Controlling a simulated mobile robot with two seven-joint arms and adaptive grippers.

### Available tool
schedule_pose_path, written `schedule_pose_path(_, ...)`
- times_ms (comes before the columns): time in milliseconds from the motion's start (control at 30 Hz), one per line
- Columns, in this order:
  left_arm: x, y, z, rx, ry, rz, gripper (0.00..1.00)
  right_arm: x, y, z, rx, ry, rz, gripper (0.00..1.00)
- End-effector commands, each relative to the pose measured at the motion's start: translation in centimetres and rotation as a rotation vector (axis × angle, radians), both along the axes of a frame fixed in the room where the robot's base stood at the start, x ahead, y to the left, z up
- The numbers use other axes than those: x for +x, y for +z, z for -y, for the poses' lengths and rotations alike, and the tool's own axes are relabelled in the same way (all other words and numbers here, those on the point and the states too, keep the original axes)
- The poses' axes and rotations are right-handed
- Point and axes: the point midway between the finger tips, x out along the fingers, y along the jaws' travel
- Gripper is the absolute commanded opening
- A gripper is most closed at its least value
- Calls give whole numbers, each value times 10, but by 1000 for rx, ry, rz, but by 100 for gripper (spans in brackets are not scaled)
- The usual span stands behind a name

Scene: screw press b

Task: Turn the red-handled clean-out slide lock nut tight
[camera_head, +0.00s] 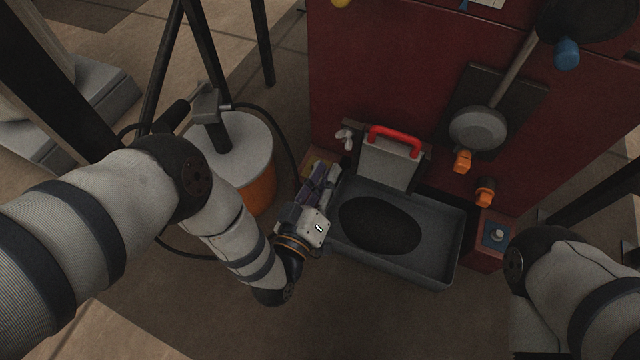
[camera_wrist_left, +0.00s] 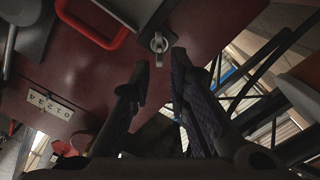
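The clean-out slide (camera_head: 388,165) is a grey plate with a red handle (camera_head: 396,137) on the dark red machine front. Its lock nut (camera_head: 345,137), a pale wing nut, sits just left of the slide. In the left wrist view, the wing nut (camera_wrist_left: 158,43) stands beyond the fingertips, with the red handle (camera_wrist_left: 118,38) to its left. My left gripper (camera_head: 325,170) is below the nut in the head view, pointing up at it. In the wrist view its fingers (camera_wrist_left: 160,68) are apart with nothing between them. My right gripper is outside both views.
A grey tray (camera_head: 452,268) with a dark oval patch lies below the slide, close beside my left gripper. An orange bucket with a pale top (camera_head: 235,160) stands to the left. Orange knobs (camera_head: 485,190) and a round grey cover (camera_head: 478,128) are on the right.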

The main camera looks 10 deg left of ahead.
Motion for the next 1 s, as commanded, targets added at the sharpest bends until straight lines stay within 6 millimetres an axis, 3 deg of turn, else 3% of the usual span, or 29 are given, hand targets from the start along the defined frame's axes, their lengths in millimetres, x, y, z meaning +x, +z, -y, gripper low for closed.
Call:
schedule_pose_path(100, -26, -1, -9, 2, 0, -3, 17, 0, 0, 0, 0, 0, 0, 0)
schedule_pose_path(300, -45, 0, -15, 1, 1, 0, 17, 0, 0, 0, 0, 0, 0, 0)
schedule_pose_path(900, -45, 0, -15, 1, 1, 1, 17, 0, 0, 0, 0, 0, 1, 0)
schedule_pose_path(967, -45, 9, -15, 1, 0, 7, 17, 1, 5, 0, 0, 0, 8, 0)
schedule_pose_path(1000, -43, 25, -15, 1, 1, 20, 17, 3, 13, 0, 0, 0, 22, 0)
